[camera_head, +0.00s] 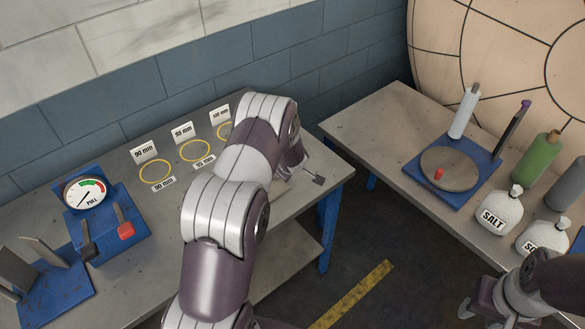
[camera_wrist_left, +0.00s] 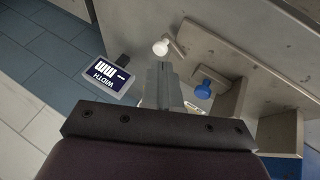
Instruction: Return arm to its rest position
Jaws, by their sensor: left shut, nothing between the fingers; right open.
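My left arm (camera_head: 218,215) reaches from the bottom of the head view across the left table, bending down near that table's right end. Its hand is mostly hidden behind the arm there. In the left wrist view my left gripper (camera_wrist_left: 164,68) is shut and empty, with its fingers beside a white round-headed piece (camera_wrist_left: 161,47) and a blue knob (camera_wrist_left: 203,91). Contact with them cannot be told. My right gripper (camera_head: 470,308) is low at the bottom right of the head view, in front of the right table. It is open and empty.
A width display (camera_wrist_left: 106,72) stands near the left fingers. The left table also holds a dial gauge (camera_head: 84,192) and yellow rings (camera_head: 156,171). The right table (camera_head: 370,122) holds a blue tray with a round plate (camera_head: 450,168), bottles and salt bags (camera_head: 498,212). Floor shows between the tables.

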